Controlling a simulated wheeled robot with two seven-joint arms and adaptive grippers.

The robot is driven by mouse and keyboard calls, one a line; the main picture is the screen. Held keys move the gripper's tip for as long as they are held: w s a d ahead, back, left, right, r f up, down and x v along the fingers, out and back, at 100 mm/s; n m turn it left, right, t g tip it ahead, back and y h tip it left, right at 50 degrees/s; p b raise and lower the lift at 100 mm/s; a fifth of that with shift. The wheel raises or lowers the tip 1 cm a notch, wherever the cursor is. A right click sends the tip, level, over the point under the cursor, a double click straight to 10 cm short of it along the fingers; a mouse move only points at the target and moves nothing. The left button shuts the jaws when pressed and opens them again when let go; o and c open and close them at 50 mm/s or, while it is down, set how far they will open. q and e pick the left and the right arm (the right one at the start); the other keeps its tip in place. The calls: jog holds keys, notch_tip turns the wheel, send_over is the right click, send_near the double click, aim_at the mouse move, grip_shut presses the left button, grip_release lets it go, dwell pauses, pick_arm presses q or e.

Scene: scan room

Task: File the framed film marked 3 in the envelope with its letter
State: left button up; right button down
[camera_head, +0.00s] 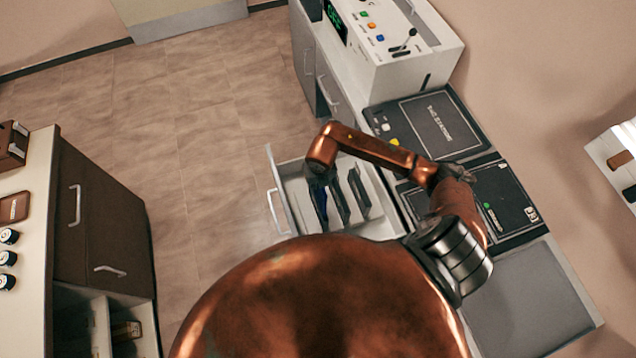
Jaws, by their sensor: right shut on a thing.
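My right arm reaches over to an open light-grey drawer (275,190), and my right gripper (318,181) points down into it. The gripper is small and dark here; it is shut on a thin, dark blue upright piece (321,207) that looks like a framed film. Its mark cannot be read. Beside it in the drawer stand two dark flat pieces (340,200) (359,192), probably envelopes; no letters can be read on them. I cannot tell whether the held piece touches them or the drawer floor. My left gripper is not in view.
Dark flat panels, one at the back (432,128) and one at the right (508,200), lie on the counter beyond the drawer. A white control box (410,60) stands behind. A cabinet (95,215) stands at the left. The tiled floor between is clear.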

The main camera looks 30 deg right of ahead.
aim_at(317, 194)
jog(key=shift+f, duration=0.15)
jog(key=shift+f+b, duration=2.85)
jog(key=shift+f, duration=1.75)
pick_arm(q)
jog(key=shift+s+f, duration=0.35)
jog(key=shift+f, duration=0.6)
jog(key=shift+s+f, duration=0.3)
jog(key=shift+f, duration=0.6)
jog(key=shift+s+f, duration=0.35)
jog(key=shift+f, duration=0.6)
pick_arm(e)
jog(key=c, duration=2)
grip_release()
jog(key=r, duration=0.4)
jog(key=s+r, duration=0.1)
jog(key=r, duration=0.6)
jog(key=shift+s+a+r, duration=0.2)
jog(key=shift+s+r, duration=0.1)
jog(key=shift+r, duration=0.1)
